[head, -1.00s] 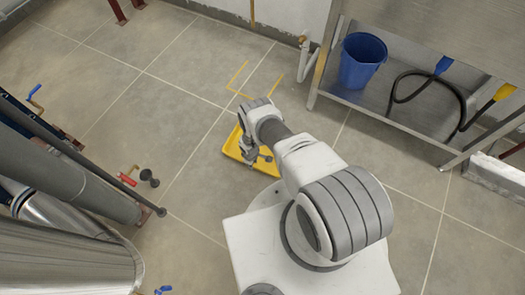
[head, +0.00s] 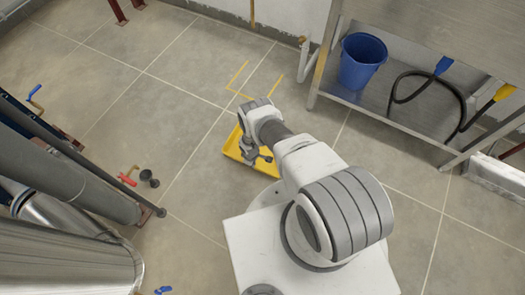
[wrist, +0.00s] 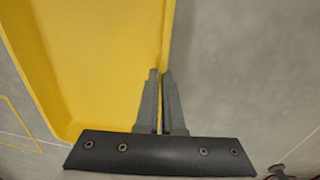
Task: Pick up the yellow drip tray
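The yellow drip tray (head: 233,147) lies on the floor in the head view, partly hidden behind my arm. In the wrist view the tray (wrist: 95,60) fills the upper left, with its raised right-hand rim running down the middle. My gripper (wrist: 161,72) has one finger on each side of this rim, close together, with a thin strip of yellow between them. It looks shut on the rim. In the head view my gripper (head: 250,160) is over the tray, and its fingertips are hard to make out.
Yellow floor markings (head: 240,75) lie beyond the tray, towards the wall. A steel table (head: 430,110) at right holds a blue bucket (head: 361,62) and a black hose (head: 425,75) on its lower shelf. Pipes and red-handled valves (head: 128,177) stand at left. Floor around the tray is clear.

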